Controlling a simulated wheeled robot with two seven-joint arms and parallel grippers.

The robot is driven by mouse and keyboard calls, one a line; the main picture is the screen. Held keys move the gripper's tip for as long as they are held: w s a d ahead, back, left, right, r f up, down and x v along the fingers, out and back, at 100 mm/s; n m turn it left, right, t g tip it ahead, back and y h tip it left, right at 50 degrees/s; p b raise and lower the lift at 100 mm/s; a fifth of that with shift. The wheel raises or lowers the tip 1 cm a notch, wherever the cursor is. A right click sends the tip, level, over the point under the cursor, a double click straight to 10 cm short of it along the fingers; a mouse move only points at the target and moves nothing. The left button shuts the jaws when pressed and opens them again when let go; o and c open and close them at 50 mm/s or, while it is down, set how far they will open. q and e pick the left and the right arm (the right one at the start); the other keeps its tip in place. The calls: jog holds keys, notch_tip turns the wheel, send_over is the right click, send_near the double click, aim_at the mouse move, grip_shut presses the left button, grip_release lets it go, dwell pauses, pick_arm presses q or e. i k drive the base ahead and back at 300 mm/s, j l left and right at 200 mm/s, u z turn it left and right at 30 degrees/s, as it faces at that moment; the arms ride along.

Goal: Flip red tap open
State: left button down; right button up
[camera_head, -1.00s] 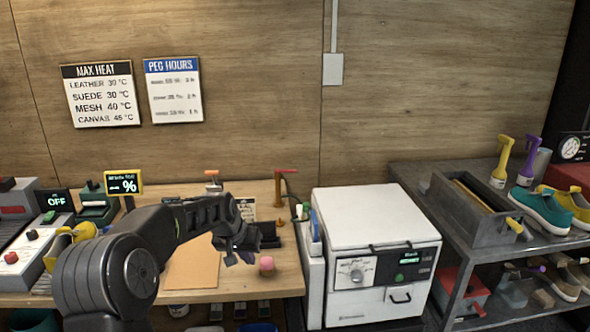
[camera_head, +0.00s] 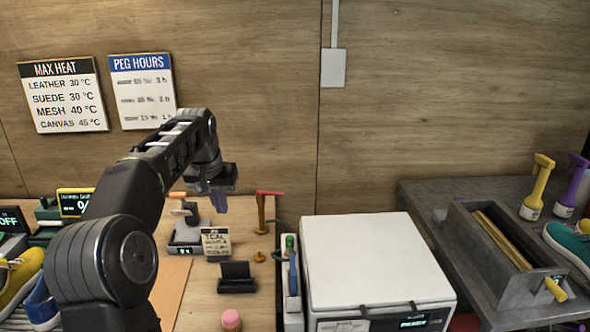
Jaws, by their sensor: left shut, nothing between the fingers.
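The red tap is a thin red lever (camera_head: 269,192) on top of an upright brass-coloured post (camera_head: 261,214) at the back right of the wooden bench. The lever lies roughly level and points right. My left gripper (camera_head: 219,203) is shut and empty, fingers pointing down. In the picture it is left of the tap and at about the lever's height, with a gap between them. My right gripper is not in view.
A small sign (camera_head: 216,243), a black holder (camera_head: 236,277) and a pink-topped item (camera_head: 231,320) are on the bench. A grey shelf (camera_head: 415,200) is at right.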

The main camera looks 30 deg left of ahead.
aim_at(259, 193)
jog(key=i, duration=1)
